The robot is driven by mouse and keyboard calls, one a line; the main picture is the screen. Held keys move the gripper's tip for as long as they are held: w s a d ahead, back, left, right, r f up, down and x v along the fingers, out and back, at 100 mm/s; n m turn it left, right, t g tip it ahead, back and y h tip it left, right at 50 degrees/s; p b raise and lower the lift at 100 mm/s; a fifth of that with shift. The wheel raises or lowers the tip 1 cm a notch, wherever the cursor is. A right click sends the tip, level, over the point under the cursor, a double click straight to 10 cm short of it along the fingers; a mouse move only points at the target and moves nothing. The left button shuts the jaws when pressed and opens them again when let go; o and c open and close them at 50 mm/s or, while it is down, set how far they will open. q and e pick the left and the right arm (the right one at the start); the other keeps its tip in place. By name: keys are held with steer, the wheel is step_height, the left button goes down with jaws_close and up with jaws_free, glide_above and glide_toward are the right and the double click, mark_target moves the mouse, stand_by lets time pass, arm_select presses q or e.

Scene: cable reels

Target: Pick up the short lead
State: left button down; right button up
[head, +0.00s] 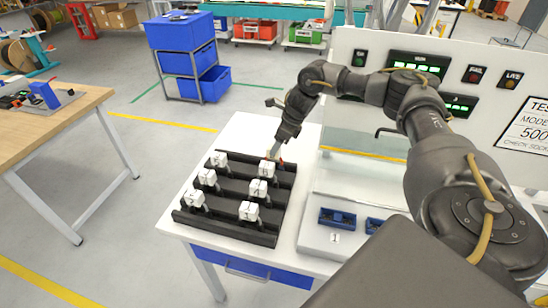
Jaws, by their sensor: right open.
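A black rack (232,222) lies on the white table and holds several white blocks with dark marks, in two columns. I cannot tell which piece is the short lead, and the marks are too small to read. My right gripper (275,153) reaches in from the right and points down at the rack's far right corner. It is open, just above or behind the far right white block (266,169); I cannot tell whether it touches. A small orange bit shows by its fingertips. My left gripper is out of view.
A white test panel (455,48) with green displays and a sign stands to the right. Two blue holders (337,219) sit on its base. A wooden bench (50,123) is at the left, and blue bins (183,32) stand behind. Floor between is clear.

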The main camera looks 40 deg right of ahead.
steer(key=shift+p+x, duration=0.5)
steer(key=shift+x, duration=1.45)
steer(key=shift+s+r, duration=0.1)
steer(key=c, duration=1.1)
